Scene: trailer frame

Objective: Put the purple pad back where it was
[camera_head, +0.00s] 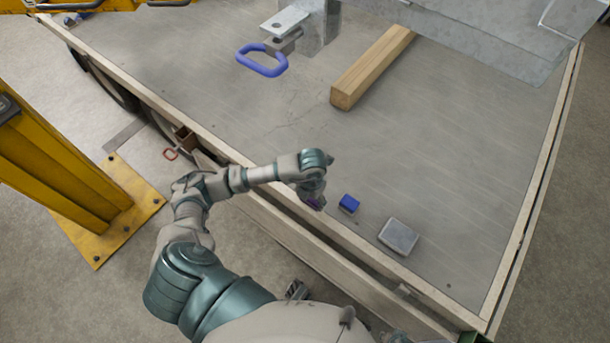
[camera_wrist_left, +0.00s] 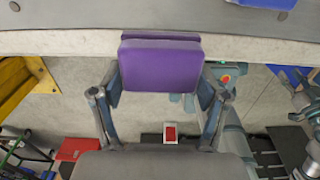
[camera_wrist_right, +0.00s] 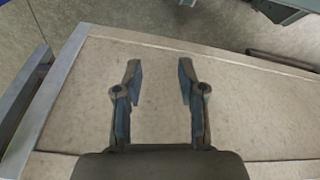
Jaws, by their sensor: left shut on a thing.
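The purple pad (camera_wrist_left: 160,68) is a flat, rounded square between the fingers of my left gripper (camera_wrist_left: 160,82), which is shut on it. A darker purple edge shows along its top. In the head view, my left gripper (camera_head: 313,193) is over the near edge of the trailer deck, left of a blue block (camera_head: 349,204), with only a sliver of purple (camera_head: 313,203) visible. I cannot tell whether the pad touches the deck. My right gripper (camera_wrist_right: 160,70) is open and empty, with a pale board surface behind it. I cannot make it out in the head view.
A grey metal block (camera_head: 399,236) lies right of the blue block on the deck (camera_head: 455,130). A wooden beam (camera_head: 372,66) and a blue ring handle (camera_head: 262,61) are farther back. A yellow post (camera_head: 50,150) stands left. The middle of the deck is clear.

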